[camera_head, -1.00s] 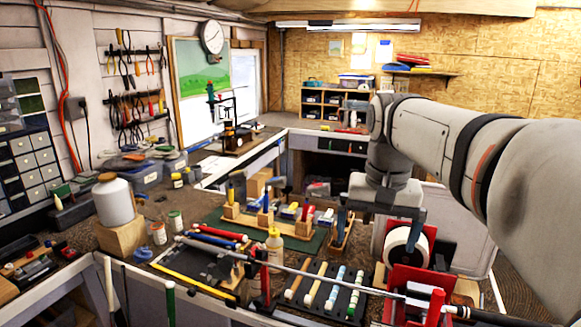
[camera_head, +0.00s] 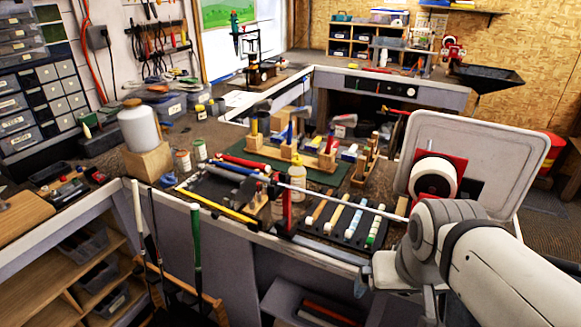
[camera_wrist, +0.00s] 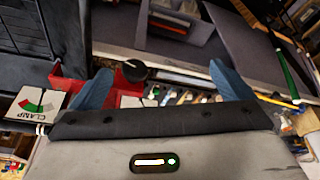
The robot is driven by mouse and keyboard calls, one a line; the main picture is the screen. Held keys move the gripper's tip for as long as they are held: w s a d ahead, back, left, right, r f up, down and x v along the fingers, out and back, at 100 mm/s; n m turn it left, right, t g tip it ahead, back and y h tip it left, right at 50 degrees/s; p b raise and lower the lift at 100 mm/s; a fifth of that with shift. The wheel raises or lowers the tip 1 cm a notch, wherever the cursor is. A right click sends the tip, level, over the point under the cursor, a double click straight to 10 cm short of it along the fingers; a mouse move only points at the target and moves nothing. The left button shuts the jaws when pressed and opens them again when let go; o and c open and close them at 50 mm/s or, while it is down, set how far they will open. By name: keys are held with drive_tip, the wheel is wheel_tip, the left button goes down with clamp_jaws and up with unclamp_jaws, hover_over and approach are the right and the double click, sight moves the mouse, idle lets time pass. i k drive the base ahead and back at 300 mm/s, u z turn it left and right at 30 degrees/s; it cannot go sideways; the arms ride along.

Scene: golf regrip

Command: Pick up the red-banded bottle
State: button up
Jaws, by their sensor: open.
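A small pale jar with what looks like a reddish band (camera_head: 183,161) stands on the bench in the head view, right of the white jug. Beside it is a similar jar with a green band (camera_head: 200,150). The bands are too small to read surely. My gripper (camera_head: 395,290) is low at the bench's front right, far from the jars. In the wrist view its blue fingers (camera_wrist: 162,84) are spread wide with nothing held between them. I cannot make out the jar in the wrist view.
The white jug (camera_head: 139,128) stands on a wooden block. Golf clubs (camera_head: 196,250) stand upright at the front.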

sight(277, 206)
drive_tip(key=u, duration=1.05)
drive_tip(key=k, duration=1.2)
drive_tip(key=z, duration=0.3)
drive_tip(key=i, duration=1.2)
